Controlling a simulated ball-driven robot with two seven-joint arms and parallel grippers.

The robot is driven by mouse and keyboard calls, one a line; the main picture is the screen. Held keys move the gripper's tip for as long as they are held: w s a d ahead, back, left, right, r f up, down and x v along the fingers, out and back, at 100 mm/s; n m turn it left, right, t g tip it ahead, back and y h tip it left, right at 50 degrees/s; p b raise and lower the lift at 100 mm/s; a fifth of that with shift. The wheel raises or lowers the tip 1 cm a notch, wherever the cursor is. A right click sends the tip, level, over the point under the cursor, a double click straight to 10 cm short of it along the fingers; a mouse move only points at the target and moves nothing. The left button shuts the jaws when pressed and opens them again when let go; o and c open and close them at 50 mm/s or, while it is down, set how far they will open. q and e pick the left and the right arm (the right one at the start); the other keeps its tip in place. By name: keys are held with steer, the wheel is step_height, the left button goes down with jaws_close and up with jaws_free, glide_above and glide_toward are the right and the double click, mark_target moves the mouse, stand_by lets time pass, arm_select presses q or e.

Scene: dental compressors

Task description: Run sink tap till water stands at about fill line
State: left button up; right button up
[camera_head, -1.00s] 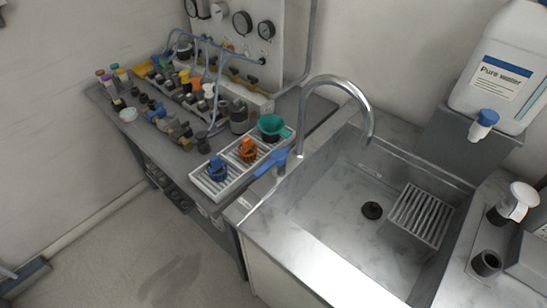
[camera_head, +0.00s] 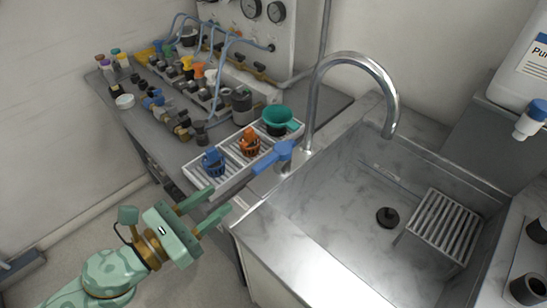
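The sink tap is a tall chrome gooseneck (camera_head: 362,62) curving over the steel sink basin (camera_head: 340,215). Its blue lever handle (camera_head: 273,156) is at the tap's foot on the left. No water stream shows under the spout, and the basin floor is bare around the dark drain (camera_head: 387,217). I cannot make out a fill line. My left gripper (camera_head: 221,203) is green, open and empty, left of the sink's front left corner, below and apart from the blue lever. My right gripper is out of view.
A white tray (camera_head: 232,174) beside the lever holds a blue fitting (camera_head: 213,163), an orange fitting (camera_head: 249,141) and a green funnel cup (camera_head: 279,120). A slatted rack (camera_head: 444,228) sits in the basin's right side. A water canister (camera_head: 516,75) stands right.

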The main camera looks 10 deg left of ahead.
mark_target(276, 154)
arm_select(q)
steer(key=p+x, duration=0.1)
steer(key=x, duration=1.4)
steer(key=shift+w+d, duration=0.1)
steer(key=shift+w, duration=0.2)
jaws_close()
